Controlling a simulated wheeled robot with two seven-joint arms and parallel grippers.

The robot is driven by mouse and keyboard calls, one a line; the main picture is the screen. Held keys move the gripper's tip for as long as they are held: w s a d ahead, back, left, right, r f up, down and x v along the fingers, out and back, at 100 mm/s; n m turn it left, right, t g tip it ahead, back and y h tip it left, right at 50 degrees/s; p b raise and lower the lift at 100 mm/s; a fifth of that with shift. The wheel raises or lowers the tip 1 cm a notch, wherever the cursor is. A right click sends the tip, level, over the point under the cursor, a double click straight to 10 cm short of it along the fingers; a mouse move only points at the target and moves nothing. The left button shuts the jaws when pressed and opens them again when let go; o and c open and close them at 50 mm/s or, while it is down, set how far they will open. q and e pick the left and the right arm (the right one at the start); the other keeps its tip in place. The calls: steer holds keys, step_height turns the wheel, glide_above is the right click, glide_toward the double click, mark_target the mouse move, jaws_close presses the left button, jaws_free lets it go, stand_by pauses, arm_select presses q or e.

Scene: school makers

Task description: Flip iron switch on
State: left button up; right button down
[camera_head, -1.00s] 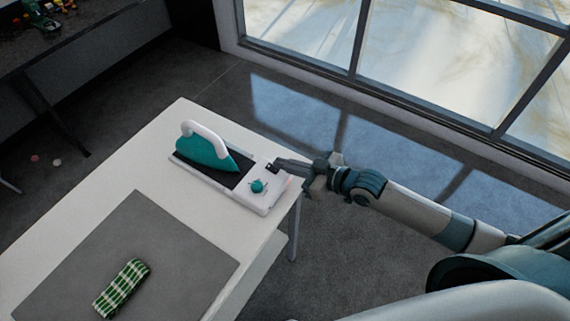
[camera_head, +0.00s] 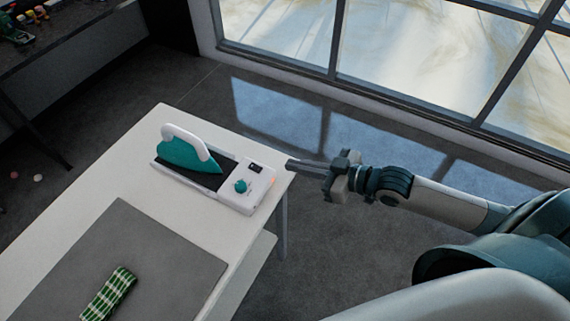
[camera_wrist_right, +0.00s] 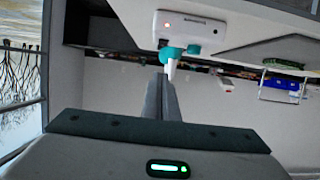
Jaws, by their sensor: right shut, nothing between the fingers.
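The teal iron (camera_head: 188,150) with a white handle rests on its white base (camera_head: 237,203) at the far corner of the white table. The base has a teal knob (camera_head: 240,186), a small black switch (camera_head: 256,168) and an orange-red light at its right side. The base (camera_wrist_right: 205,38) and a lit red dot also show in the right wrist view. My right gripper (camera_head: 291,164) is shut and empty, its tips just right of the switch, apart from it. Whether the switch is tipped on is too small to read. My left gripper is out of view.
A grey mat (camera_head: 130,255) lies on the white table (camera_head: 75,210), with a folded green checked cloth (camera_head: 108,293) on it. A dark bench (camera_head: 60,45) stands at the upper left. The floor right of the table is clear up to the window.

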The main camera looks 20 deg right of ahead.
steer(key=shift+s+d+r, duration=0.15)
steer(key=shift+s+d, duration=0.3)
steer(key=shift+s, duration=0.1)
